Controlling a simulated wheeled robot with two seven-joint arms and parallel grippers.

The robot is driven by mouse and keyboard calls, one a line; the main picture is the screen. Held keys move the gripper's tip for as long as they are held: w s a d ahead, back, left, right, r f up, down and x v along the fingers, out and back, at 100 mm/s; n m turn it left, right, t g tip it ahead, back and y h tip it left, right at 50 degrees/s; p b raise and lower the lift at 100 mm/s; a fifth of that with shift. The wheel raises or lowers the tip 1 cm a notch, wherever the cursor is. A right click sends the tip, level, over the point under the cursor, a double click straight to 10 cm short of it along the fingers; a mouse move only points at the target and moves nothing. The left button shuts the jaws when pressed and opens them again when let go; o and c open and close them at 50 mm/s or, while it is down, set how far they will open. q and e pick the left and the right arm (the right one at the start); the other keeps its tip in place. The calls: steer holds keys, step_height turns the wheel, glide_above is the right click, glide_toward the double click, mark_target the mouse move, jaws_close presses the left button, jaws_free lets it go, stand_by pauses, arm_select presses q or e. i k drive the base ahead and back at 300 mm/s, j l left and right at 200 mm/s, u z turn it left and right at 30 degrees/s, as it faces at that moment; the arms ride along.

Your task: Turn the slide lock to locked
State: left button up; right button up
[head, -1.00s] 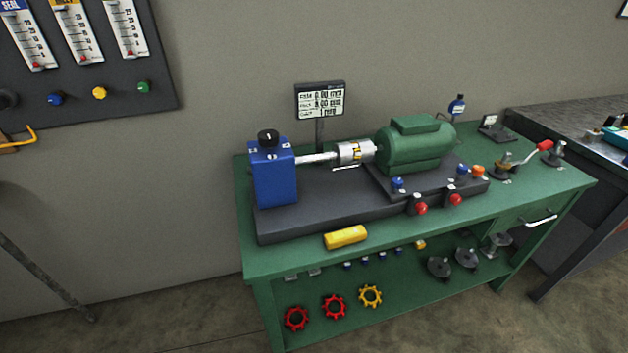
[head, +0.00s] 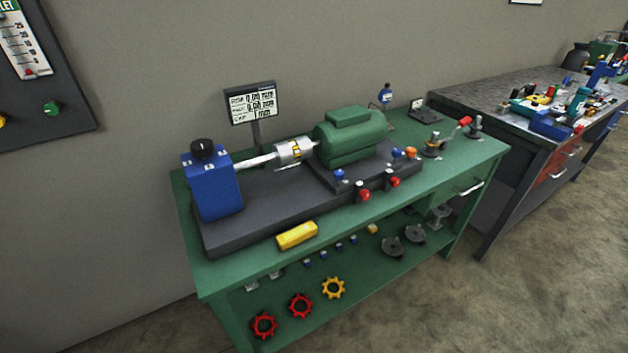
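No part labelled as the slide lock can be made out at this distance. On the green bench (head: 193,270) a green motor (head: 350,138) sits on a dark base (head: 270,208), joined by a silver coupling (head: 294,152) to a blue block (head: 213,187) with a black knob (head: 203,148) on top. Red knobs (head: 364,195) stick out of the base's front, with blue and orange knobs (head: 411,153) near the motor. A red-handled lever (head: 464,122) stands at the bench's right end. Neither of my grippers is in view.
A display (head: 252,104) stands behind the coupling. A yellow block (head: 297,236) lies at the bench's front edge. The lower shelf holds red and yellow star wheels (head: 333,287). A grey workbench (head: 500,95) with tools stands at the right. The floor in front is clear.

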mark_target(410, 152)
steer(key=i+l+u, duration=0.1)
steer(key=l, duration=0.4)
steer(key=i+l, duration=0.2)
steer(key=l, duration=0.3)
steer(key=i+l+u, duration=0.15)
steer(key=l, duration=0.35)
steer(key=l+u, duration=0.1)
steer(key=l, duration=0.4)
steer(key=i, duration=0.05)
